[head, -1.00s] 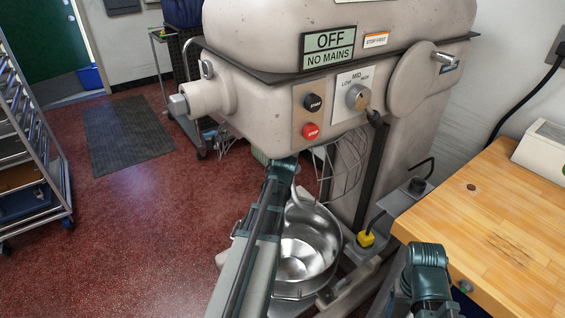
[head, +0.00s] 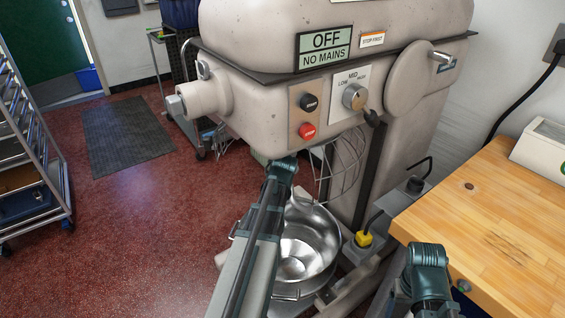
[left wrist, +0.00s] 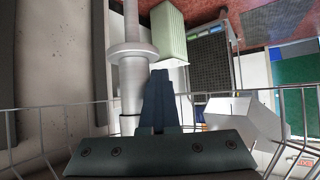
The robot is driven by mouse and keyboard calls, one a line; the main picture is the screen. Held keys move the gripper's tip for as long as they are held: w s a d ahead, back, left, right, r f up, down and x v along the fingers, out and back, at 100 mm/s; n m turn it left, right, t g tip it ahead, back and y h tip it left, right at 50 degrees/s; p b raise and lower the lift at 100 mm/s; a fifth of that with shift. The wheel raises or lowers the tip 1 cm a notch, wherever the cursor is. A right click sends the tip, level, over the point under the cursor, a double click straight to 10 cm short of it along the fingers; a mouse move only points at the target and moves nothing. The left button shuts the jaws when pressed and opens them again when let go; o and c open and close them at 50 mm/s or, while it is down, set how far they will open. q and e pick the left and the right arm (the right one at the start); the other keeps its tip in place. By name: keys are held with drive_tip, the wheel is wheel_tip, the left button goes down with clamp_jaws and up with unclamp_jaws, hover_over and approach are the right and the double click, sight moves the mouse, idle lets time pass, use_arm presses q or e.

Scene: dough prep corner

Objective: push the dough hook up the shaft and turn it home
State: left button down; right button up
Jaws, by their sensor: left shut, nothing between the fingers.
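In the left wrist view, which looks upside down, a pale metal upright with a wide round collar (left wrist: 132,54) stands left of my fingers. It looks like the dough hook's stem and sleeve on the mixer shaft (left wrist: 130,100); whether it is seated I cannot tell. My left gripper (left wrist: 158,80) is shut and empty, close beside it; I cannot tell if they touch. In the head view my left arm reaches under the mixer head (head: 255,110) and hides most of the hook.
The steel bowl (head: 312,240) sits below the mixer head. A wire guard (left wrist: 290,100) surrounds my left gripper. The wooden bench (head: 500,215) stands at the right, a rack (head: 35,150) at the left. The mixer sign reads OFF, NO MAINS.

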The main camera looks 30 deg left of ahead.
use_arm(q)
drive_tip(key=shift+s+d+n+g+y, duration=0.1)
drive_tip(key=shift+d+n+g+y, duration=0.25)
drive_tip(key=shift+n+g+y, duration=0.4)
idle(0.9)
drive_tip(key=c, duration=1.1)
unclamp_jaws()
drive_tip(key=shift+n, duration=0.25)
